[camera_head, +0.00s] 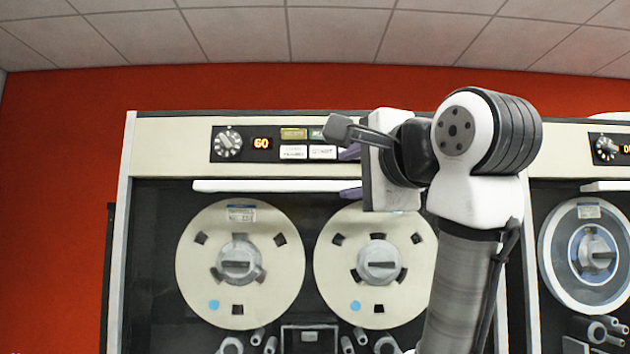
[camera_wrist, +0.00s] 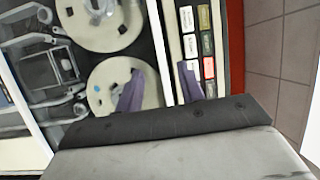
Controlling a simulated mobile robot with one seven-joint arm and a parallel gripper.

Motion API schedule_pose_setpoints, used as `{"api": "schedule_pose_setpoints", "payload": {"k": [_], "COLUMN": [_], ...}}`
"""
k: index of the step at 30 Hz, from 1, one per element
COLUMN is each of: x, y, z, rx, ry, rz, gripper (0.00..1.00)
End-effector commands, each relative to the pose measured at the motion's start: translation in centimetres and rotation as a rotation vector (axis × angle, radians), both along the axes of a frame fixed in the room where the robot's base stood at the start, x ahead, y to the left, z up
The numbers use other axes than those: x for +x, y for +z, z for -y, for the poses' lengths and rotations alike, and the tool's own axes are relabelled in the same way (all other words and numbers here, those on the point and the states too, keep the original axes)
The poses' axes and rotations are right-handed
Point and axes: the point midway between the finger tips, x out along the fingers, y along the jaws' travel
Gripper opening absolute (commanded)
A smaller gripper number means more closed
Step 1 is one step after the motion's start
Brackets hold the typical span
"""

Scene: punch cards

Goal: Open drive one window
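The tape drive on the left has a dark window area (camera_head: 155,270) with two cream reels (camera_head: 190,255) behind it. A long white bar (camera_head: 240,186) runs along the window's top edge; it also shows as a white strip in the wrist view (camera_wrist: 156,35). My gripper (camera_head: 343,173) is at the right part of this bar, its two purple fingers apart. In the wrist view my gripper (camera_wrist: 159,78) has one finger over the reel side and one over the button panel side, with the bar lying between them. Contact with the bar cannot be told. The window looks shut.
Above the bar is a control panel (camera_head: 275,133) with a knob, a display reading 60 and several buttons, close to my upper finger. A second drive (camera_head: 586,255) stands at the right. Red wall (camera_head: 60,200) is to the left.

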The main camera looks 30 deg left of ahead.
Motion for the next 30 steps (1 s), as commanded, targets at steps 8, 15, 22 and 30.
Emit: {"api": "schedule_pose_setpoints", "payload": {"k": [8,15,22,30], "x": [0.4,3.0,5.5,7.0], "y": [0.4,0.6,0.6,0.4], "z": [-0.7,-4.8,-8.5,-10.7], "rx": [-0.007,-0.008,-0.006,-0.004], "ry": [0.014,0.014,0.013,0.012], "rz": [-0.056,-0.053,-0.052,-0.050], "gripper": [0.38,0.38,0.38,0.38]}}
